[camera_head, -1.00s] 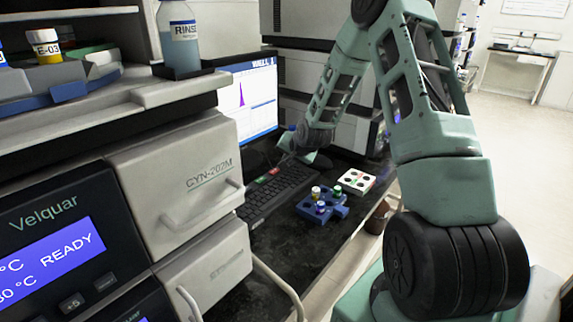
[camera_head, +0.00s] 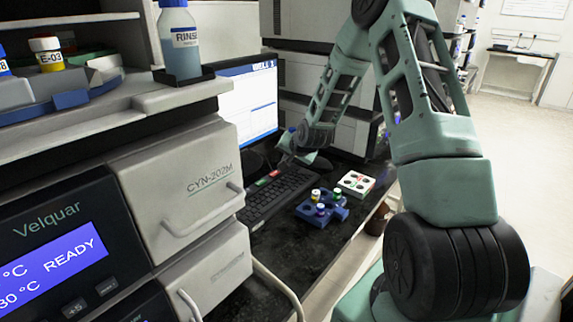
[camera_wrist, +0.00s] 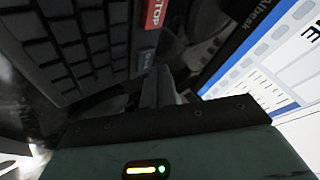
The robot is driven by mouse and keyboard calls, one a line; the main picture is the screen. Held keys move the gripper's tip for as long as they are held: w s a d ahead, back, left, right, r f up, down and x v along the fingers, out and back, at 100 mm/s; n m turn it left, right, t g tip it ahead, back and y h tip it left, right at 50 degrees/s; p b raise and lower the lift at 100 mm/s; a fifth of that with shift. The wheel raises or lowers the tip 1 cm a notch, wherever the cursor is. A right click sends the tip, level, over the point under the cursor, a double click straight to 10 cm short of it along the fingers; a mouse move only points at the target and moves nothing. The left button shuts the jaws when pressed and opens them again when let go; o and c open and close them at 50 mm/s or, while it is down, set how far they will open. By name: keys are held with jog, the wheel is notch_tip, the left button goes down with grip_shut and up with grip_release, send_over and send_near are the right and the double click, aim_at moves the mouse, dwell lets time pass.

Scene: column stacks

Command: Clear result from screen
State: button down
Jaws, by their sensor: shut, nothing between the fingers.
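The monitor screen (camera_head: 250,107) stands behind the keyboard in the head view. It shows a blue header and a mostly white page with faint lines and no peak. It also shows in the wrist view (camera_wrist: 285,70), cut off at the right. The dark keyboard (camera_head: 277,192) lies in front of it, with a red key (camera_head: 267,178). In the wrist view the red key (camera_wrist: 153,14) reads STOP, and a dark grey key (camera_wrist: 147,57) sits below it. My gripper (camera_wrist: 158,80) is shut and empty, its tips by the grey key; I cannot tell whether they touch it.
A blue rack (camera_head: 321,210) with several capped vials and a white rack (camera_head: 355,183) stand right of the keyboard. The CYN-202M instrument (camera_head: 185,190) and a shelf with a RINSE bottle (camera_head: 181,45) crowd the left. The front bench top is clear.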

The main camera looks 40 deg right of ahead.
jog(key=shift+r, duration=0.25)
jog(key=shift+r+p, duration=1.9)
jog(key=shift+r, duration=0.65)
jog(key=shift+f, duration=0.1)
